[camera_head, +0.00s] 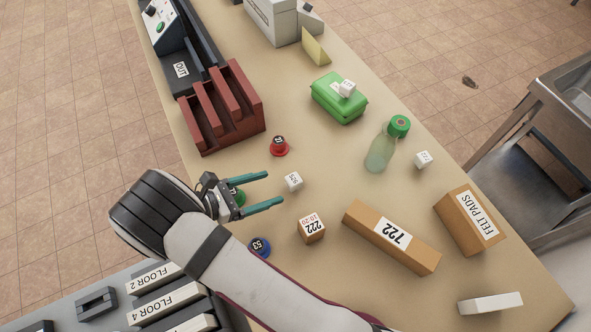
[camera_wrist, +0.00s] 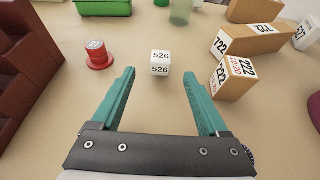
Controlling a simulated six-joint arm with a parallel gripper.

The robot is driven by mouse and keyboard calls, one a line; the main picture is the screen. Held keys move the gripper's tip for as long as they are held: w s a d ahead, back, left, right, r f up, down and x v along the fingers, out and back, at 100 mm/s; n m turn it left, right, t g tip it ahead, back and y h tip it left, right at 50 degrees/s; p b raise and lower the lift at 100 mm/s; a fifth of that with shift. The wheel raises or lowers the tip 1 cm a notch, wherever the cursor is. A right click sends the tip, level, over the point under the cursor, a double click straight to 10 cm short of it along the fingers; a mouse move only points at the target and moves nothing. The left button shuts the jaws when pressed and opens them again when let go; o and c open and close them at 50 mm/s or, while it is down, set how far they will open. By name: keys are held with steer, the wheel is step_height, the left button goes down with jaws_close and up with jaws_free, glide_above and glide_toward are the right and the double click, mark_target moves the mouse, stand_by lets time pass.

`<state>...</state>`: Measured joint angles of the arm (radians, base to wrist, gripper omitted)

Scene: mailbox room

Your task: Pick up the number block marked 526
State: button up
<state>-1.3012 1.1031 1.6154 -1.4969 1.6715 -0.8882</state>
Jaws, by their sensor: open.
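The white number block marked 526 (camera_wrist: 160,63) stands on the table just ahead of my open fingertips in the wrist view, roughly centred between them. In the head view the same small white block (camera_head: 293,181) sits just beyond the finger ends, its number too small to read for certain. My gripper (camera_head: 266,190) is open and empty, with its two teal fingers pointing right in the head view. It also shows in the wrist view (camera_wrist: 159,88), and the block is apart from both fingers.
A red stamp-like piece (camera_head: 279,147) and a cardboard cube marked 222 (camera_head: 312,228) flank the block. A blue piece (camera_head: 260,246) sits by my arm. A long 722 box (camera_head: 391,237), a bottle (camera_head: 381,152) and a dark red rack (camera_head: 233,112) stand farther off.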

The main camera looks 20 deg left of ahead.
mark_target(294, 184)
steer(key=x, duration=1.1)
steer(key=shift+s+f, duration=0.1)
steer(key=shift+f, duration=0.05)
jaws_close()
